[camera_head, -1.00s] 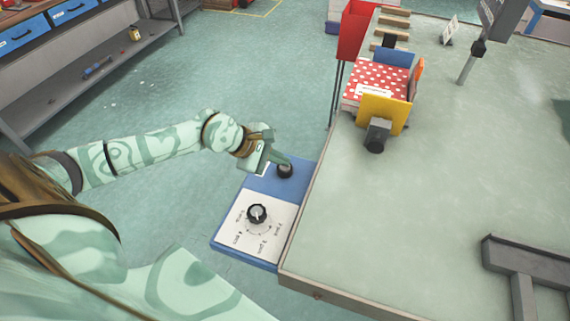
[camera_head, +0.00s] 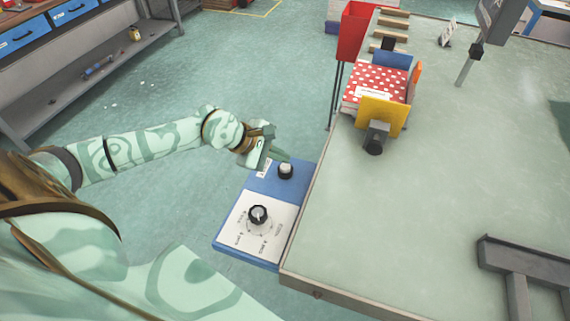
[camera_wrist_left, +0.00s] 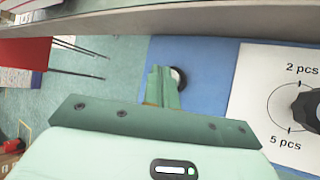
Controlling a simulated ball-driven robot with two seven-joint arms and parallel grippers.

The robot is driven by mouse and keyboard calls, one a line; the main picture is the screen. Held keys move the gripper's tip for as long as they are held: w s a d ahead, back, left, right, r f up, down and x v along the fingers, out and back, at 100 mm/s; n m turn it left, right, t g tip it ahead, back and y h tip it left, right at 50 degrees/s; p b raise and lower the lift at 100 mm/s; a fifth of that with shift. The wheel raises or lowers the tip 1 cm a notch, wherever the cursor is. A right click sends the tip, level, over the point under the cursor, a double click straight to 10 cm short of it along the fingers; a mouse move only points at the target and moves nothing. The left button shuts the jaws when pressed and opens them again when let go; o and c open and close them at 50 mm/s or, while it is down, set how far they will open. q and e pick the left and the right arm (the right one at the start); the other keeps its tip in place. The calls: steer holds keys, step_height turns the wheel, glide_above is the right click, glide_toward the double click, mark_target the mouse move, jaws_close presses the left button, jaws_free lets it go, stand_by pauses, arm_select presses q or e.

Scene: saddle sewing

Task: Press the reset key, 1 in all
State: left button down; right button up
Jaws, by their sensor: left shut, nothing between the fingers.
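The reset key is most likely the small round button (camera_head: 286,170) with a pale top and dark collar on the upper part of the blue control panel (camera_head: 262,181). It also shows in the left wrist view (camera_wrist_left: 179,76), partly hidden behind the fingers. My left gripper (camera_head: 281,155) is shut and empty, its fingertips just beyond and above the button in the head view. In the left wrist view the closed fingers (camera_wrist_left: 162,82) overlap the button's left side; I cannot tell whether they touch it. My right gripper is out of view.
A black dial (camera_head: 258,214) sits on the panel's white plate. The worktable (camera_head: 420,220) edge runs close along the panel's right side. A red-and-white dotted block (camera_head: 377,88) and a yellow plate (camera_head: 383,114) stand on the table. Open floor lies left of the panel.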

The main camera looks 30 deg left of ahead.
mark_target(281, 167)
arm_select(q)
steer(key=shift+r+p, duration=1.8)
steer(key=shift+r, duration=0.75)
